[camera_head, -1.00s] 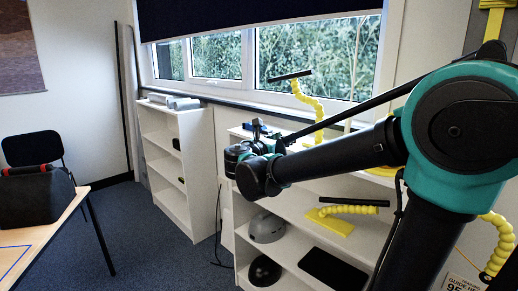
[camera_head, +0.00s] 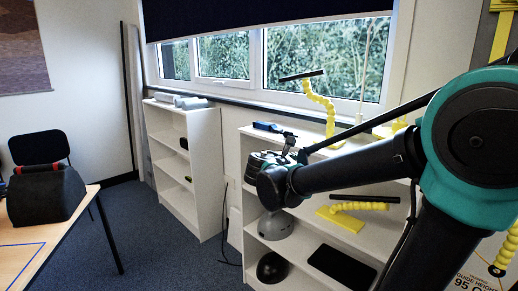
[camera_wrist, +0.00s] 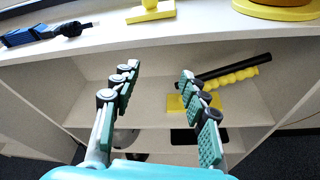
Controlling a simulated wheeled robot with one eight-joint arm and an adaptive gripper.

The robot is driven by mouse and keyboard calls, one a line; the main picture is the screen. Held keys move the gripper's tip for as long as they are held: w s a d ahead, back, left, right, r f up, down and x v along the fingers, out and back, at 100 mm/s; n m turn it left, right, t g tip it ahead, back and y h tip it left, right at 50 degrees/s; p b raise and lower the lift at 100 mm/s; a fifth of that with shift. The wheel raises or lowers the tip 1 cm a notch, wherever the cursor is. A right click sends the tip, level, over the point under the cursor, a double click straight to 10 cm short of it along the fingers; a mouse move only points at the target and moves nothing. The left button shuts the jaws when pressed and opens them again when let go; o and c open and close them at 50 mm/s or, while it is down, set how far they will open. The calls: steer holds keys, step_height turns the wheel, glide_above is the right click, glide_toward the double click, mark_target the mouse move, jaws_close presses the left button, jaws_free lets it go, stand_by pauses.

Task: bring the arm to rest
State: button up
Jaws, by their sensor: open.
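My gripper (camera_wrist: 165,100) is open and empty in the wrist view, its two green-padded fingers spread wide in front of the open shelf unit (camera_wrist: 140,55). In the head view my arm reaches from the right toward the shelf unit (camera_head: 248,205), and the gripper end (camera_head: 283,160) is seen mostly from behind, its fingertips hard to make out. Nothing shows between the fingers.
A yellow segmented stand with a black bar (camera_head: 320,98) rises at the shelf top. Another yellow stand (camera_head: 345,215) lies on the shelf below. A blue-black tool (camera_wrist: 45,32) lies on top. A table (camera_head: 35,245) with a black bag (camera_head: 45,190) stands left. Floor between is clear.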

steer(key=s+d+f+m+g+y, duration=0.2)
steer(key=s+d+f+m+g, duration=0.15)
steer(key=s+f+m, duration=0.4)
steer(key=s+d+f+m+g+y, duration=0.2)
steer(key=s+d+f+m, duration=0.25)
steer(key=f, duration=0.55)
steer(key=s+a+f+m+g+y, duration=0.2)
steer(key=s+a+f+m+y, duration=0.2)
steer(key=s+f+m, duration=0.5)
steer(key=s+m+y, duration=0.1)
steer(key=m, duration=0.2)
steer(key=shift+s+f, duration=0.15)
steer(key=shift+f, duration=0.2)
